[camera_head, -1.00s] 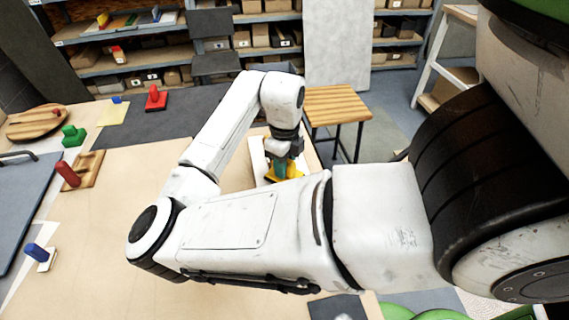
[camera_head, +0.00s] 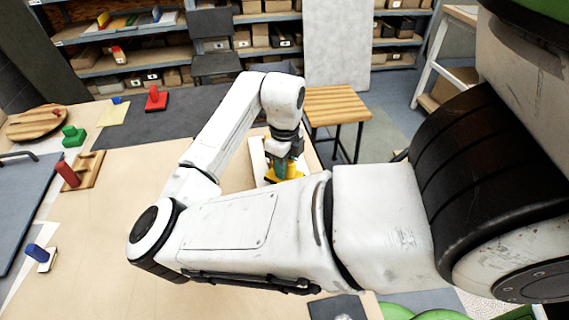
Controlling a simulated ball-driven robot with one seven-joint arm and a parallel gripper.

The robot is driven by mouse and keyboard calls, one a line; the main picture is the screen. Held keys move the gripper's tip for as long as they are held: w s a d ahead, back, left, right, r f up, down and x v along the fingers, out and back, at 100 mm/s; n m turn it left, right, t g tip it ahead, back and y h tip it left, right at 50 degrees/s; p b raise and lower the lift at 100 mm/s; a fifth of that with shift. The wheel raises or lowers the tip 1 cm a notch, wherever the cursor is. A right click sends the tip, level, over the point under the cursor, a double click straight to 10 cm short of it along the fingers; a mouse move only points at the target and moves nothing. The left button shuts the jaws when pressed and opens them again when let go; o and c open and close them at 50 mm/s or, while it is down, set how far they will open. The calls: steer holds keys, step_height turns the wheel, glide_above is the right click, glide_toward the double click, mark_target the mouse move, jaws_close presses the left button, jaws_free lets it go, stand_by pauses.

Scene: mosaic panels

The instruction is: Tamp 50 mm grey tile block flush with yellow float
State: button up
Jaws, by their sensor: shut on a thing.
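My gripper (camera_head: 281,155) is at the far right part of the table, pointing down, with its fingers partly hidden by my arm. It is shut on the yellow float (camera_head: 291,171), whose yellow base shows below the fingers with a dark teal part between them. The float is over a white panel (camera_head: 257,160) near the table's right edge. I cannot tell whether the float touches the panel. The grey tile block cannot be made out; the float, gripper and arm hide much of the panel.
A red float (camera_head: 155,99) stands on a dark mat at the back. A green block (camera_head: 73,136), a red-handled wooden float (camera_head: 68,174) and a blue-handled one (camera_head: 37,252) are at the left. A wooden stool (camera_head: 338,104) stands beyond the table. The table's middle left is clear.

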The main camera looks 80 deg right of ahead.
steer(key=shift+r+p, duration=2.5)
steer(key=shift+r, duration=0.95)
steer(key=w+a+f+n+b, duration=0.1)
steer(key=w+a+f+n, duration=0.1)
steer(key=w+a+n, duration=0.65)
steer(key=w+a+f+n+b, duration=0.1)
steer(key=w+a+n, duration=0.4)
steer(key=w+n, duration=0.55)
steer(key=w+a+f+n, duration=0.1)
steer(key=w+a+n, duration=0.3)
steer(key=a+n, duration=0.5)
steer(key=w+a+f+n, duration=0.1)
steer(key=w+a+n, duration=0.3)
steer(key=a+n, duration=0.5)
steer(key=shift+w+a, duration=0.25)
steer(key=shift+a, duration=0.5)
steer(key=shift+s+d+f, duration=0.1)
steer(key=shift+d, duration=0.05)
